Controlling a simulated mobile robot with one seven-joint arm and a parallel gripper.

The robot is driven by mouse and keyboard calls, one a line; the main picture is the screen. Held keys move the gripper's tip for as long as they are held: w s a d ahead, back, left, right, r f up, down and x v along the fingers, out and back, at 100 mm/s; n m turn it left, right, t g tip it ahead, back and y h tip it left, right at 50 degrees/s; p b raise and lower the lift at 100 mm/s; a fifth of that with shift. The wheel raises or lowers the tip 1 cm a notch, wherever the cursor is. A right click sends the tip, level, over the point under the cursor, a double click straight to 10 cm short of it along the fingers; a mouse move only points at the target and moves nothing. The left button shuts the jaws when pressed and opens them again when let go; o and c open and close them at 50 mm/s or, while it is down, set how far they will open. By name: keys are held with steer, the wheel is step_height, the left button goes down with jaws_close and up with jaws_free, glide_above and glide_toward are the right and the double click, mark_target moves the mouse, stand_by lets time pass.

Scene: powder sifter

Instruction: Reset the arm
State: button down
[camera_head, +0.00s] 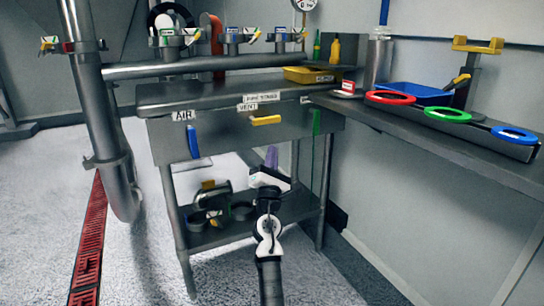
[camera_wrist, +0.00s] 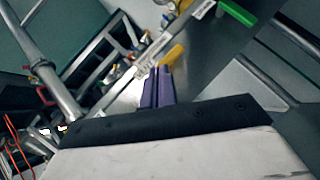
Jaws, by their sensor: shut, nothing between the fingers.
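My gripper (camera_head: 271,158) is in the lower middle of the head view, in front of the metal workbench (camera_head: 160,130) and below its front panel. Its purple fingers show in the wrist view (camera_wrist: 157,86), close together and parallel, with nothing visible between them. The yellow handle (camera_head: 265,120) on the panel is above my gripper in the head view. In the wrist view this yellow handle (camera_wrist: 172,56) shows just beyond the fingertips, and I cannot tell the gap. The blue handle (camera_head: 193,142) and green handle (camera_head: 316,122) hang at the panel's left and right.
A lower shelf (camera_head: 225,236) with pipe fittings is behind my arm. A side counter (camera_head: 440,150) at right holds red (camera_head: 390,97), green (camera_head: 447,114) and blue (camera_head: 514,134) rings. A thick vertical pipe (camera_head: 105,120) stands at left.

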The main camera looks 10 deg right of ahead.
steer(key=shift+s+a, duration=0.1)
steer(key=shift+s, duration=0.2)
